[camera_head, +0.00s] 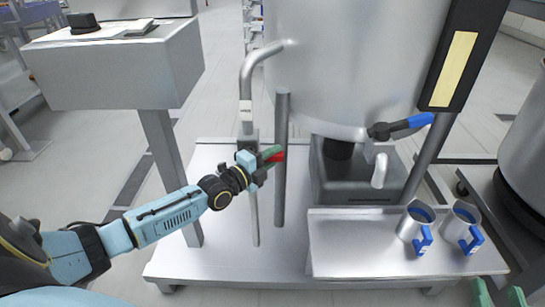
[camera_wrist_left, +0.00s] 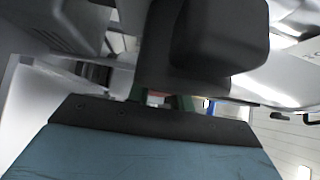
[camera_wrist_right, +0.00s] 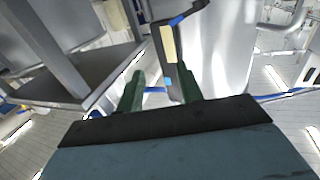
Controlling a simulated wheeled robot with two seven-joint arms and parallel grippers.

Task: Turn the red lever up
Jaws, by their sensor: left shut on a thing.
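The red lever (camera_head: 279,157) shows as a small red patch at my left gripper's fingers, beside the thin vertical pipe. Most of it is hidden by the gripper, so I cannot tell its angle. My right gripper (camera_head: 498,294) is at the lower right corner of the head view. Its green fingers stand apart with nothing held, as in the right wrist view (camera_wrist_right: 160,88).
A large steel tank (camera_head: 350,60) stands behind, with a blue-handled valve (camera_head: 408,125) at its base. Two steel mugs with blue handles (camera_head: 412,222) (camera_head: 460,222) stand on a metal shelf (camera_head: 345,250). A grey console (camera_head: 120,70) is at left; a post (camera_head: 282,180) stands right of the lever.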

